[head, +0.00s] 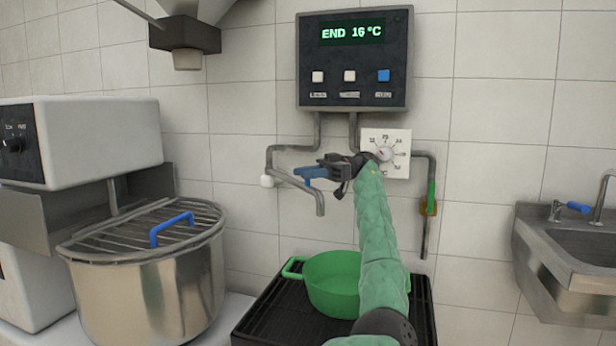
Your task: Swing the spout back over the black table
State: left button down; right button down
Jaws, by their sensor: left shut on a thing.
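The grey metal spout (300,187) comes off the wall pipe under the control box and bends down at its tip. In the picture its tip is above the left part of the green pot (330,290), which stands on the black table (262,322). I cannot tell how far the tip is from the wall. A blue handle (309,173) sits by the spout. My left gripper (338,172) is shut on the blue handle; its fingers hide part of it. My green-sleeved left arm covers part of the pot and table. My right gripper is out of view.
A control box (354,82) reads "END 16 °C" above a white dial (397,150). A steel mixing bowl (150,285) with a wire guard stands left of the table. A steel sink (575,255) is at the right. Bare tiled wall lies between table and sink.

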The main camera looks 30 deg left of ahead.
pick_arm(q)
jog(key=shift+w+d+r, duration=0.1)
dwell(0.4)
jog(key=c, duration=1.3)
grip_release()
jog(key=shift+o, duration=1)
jog(key=shift+w+d, duration=0.1)
jog(key=shift+w, duration=0.1)
jog(key=shift+s, duration=0.1)
